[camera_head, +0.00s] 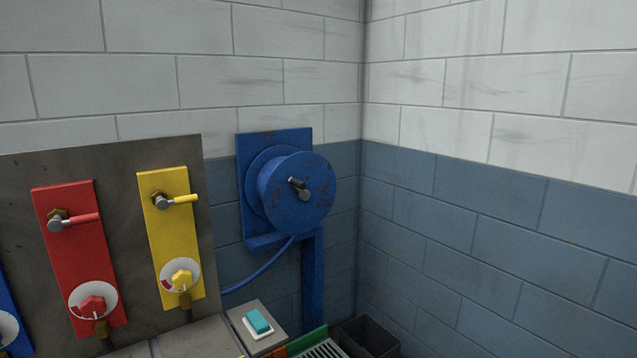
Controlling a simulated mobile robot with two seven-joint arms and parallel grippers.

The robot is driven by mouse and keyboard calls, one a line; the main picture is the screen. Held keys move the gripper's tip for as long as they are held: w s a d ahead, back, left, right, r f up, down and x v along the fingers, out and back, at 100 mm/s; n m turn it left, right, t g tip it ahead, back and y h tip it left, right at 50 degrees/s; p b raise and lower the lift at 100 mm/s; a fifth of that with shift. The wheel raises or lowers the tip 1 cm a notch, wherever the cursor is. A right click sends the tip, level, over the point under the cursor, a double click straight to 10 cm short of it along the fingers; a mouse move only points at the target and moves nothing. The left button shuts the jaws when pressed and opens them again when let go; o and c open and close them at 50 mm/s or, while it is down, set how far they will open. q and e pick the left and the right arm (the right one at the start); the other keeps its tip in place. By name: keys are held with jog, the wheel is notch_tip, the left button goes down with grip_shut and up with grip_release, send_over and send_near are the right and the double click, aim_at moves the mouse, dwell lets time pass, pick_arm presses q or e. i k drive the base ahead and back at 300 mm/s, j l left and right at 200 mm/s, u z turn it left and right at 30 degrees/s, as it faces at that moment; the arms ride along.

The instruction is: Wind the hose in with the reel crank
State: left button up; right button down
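A blue hose reel (315,190) is mounted on a worn blue back plate (262,145) on the wall, near the room's corner. Its small crank (299,187), with a dark grip and a metal end, sits at the middle of the reel's front face. A blue hose (262,271) hangs from the reel's underside and curves down to the left, where it passes behind the panel; its far end is hidden. Neither of my grippers is in view, and nothing touches the crank.
Left of the reel, a dark panel carries a red valve plate (76,255) and a yellow valve plate (170,235) with levers and knobs. A dark open bin (370,338) stands in the corner. The right wall is bare.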

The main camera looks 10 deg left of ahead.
aim_at(305, 195)
jog(key=i+l, duration=0.75)
jog(key=l+z, duration=0.05)
